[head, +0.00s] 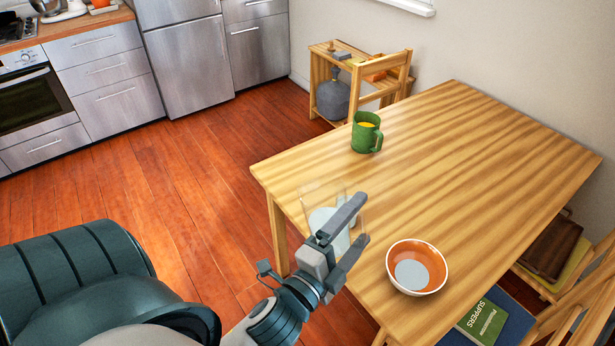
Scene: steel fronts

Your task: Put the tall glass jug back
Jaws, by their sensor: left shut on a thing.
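The tall glass jug (320,215) is clear, with something whitish inside its lower part. It appears at the left edge of the wooden table (450,180), partly hidden by my left gripper (356,222). My left gripper is shut on the jug, its two grey fingers pointing up and right across it. Whether the jug touches the table or is held just off its edge, I cannot tell. My right gripper is not in view.
A green mug (366,132) and an orange-and-white bowl (417,267) stand on the table. Chairs are at its right, one bearing a green book (483,322). A small wooden stand (322,75) is behind. Steel-fronted drawers (110,75) line the back left; the floor between is clear.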

